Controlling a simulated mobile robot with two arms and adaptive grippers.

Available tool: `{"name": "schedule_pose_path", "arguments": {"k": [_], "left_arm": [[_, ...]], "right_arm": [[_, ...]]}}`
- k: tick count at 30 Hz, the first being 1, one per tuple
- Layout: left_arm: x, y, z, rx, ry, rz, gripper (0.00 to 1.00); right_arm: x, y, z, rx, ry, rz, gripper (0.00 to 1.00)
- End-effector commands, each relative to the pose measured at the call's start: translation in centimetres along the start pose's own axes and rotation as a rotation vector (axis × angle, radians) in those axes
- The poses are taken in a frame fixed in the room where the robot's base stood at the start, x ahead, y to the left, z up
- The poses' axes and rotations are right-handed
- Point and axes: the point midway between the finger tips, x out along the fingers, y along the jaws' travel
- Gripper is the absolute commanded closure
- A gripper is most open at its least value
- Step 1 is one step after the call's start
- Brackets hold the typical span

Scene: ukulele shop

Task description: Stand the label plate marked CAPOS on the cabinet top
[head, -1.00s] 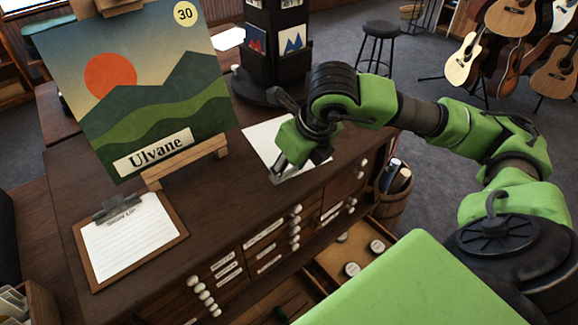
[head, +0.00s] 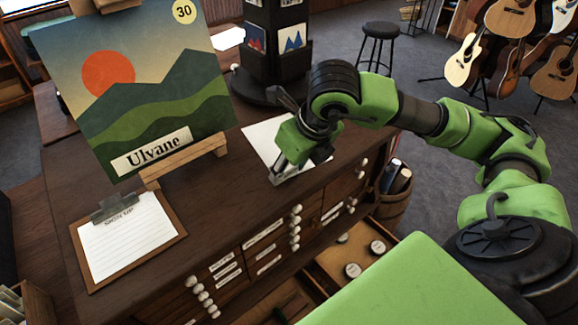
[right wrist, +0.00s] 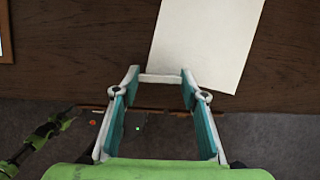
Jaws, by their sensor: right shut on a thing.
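My right gripper (head: 281,170) is over the front part of the cabinet top (head: 245,190), beside a white sheet. In the right wrist view the right gripper (right wrist: 160,80) is shut on a thin pale label plate (right wrist: 161,78), seen nearly edge-on between the fingertips. Its lettering cannot be read, and I cannot tell whether it touches the wood. A green arm of mine shows at the lower left of the right wrist view, with its dark left gripper (right wrist: 70,113) too small to tell its jaws.
The white sheet (head: 262,136) lies behind the right gripper. A dark display tower (head: 278,40) is behind. An open drawer (head: 335,262) with round tins juts out in front.

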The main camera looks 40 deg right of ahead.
Motion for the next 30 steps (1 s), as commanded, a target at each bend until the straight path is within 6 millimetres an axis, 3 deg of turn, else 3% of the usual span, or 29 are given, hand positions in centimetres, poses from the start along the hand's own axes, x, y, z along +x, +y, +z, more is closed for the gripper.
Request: {"name": "schedule_pose_path", "arguments": {"k": [17, 18, 20, 30], "left_arm": [[0.95, 0.02, 0.15, 0.0, -0.001, 0.0, 0.6], [0.9, 0.02, 0.14, 0.0, -0.001, 0.0, 0.6], [0.87, 0.01, 0.14, 0.0, -0.001, 0.0, 0.6], [0.86, -0.22, 0.32, 0.001, -0.003, -0.003, 0.6]], "right_arm": [[0.68, 0.01, -0.26, 0.0, -0.001, 0.0, 0.77], [0.63, 0.01, -0.24, 0.0, -0.001, 0.0, 0.55], [0.6, 0.01, -0.23, 0.0, -0.001, 0.0, 0.41], [0.54, 0.0, -0.24, 0.0, 0.0, 0.0, 0.41]]}}
